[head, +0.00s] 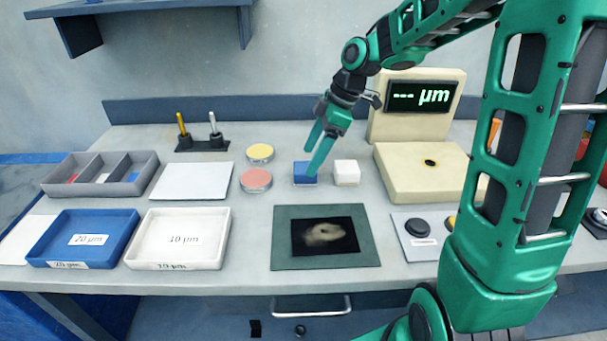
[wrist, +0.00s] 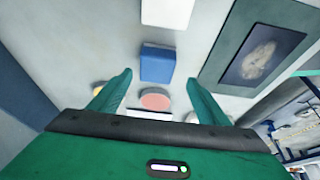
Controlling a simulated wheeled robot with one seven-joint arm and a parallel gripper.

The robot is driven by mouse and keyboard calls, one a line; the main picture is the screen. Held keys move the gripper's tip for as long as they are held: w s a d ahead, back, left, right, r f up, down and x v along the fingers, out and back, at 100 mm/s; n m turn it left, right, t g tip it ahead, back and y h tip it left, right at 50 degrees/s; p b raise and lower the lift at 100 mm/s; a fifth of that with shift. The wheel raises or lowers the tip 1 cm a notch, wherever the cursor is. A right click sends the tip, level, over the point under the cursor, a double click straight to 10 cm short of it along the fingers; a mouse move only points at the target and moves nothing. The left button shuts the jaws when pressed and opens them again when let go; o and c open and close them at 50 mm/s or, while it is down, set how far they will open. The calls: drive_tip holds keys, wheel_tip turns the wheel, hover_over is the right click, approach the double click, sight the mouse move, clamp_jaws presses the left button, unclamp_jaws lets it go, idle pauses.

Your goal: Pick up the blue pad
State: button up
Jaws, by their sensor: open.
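The blue pad (head: 301,180) is a small blue block on the bench, just left of a white block (head: 346,173). My green gripper (head: 322,150) is open and empty above the blue pad, and one finger hides part of the pad in the head view. In the wrist view, the blue pad (wrist: 157,64) lies beyond and between the two spread fingertips of my gripper (wrist: 157,84), apart from them. The white block (wrist: 167,12) shows at the top edge there.
Yellow (head: 260,153) and pink (head: 256,180) round pads lie left of the blue pad. A dark green mat (head: 280,253) lies in front. A cream gauge with a display (head: 425,187) stands to the right. Blue (head: 129,255) and white (head: 222,250) trays are front left.

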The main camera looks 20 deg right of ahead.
sight(304, 167)
drive_tip(key=shift+w+x, duration=0.2)
drive_tip(key=shift+x, duration=1.25)
drive_tip(key=shift+w+x, duration=0.15)
drive_tip(key=shift+x, duration=1.35)
drive_tip(key=shift+d, duration=0.1)
drive_tip(key=c, duration=1.2)
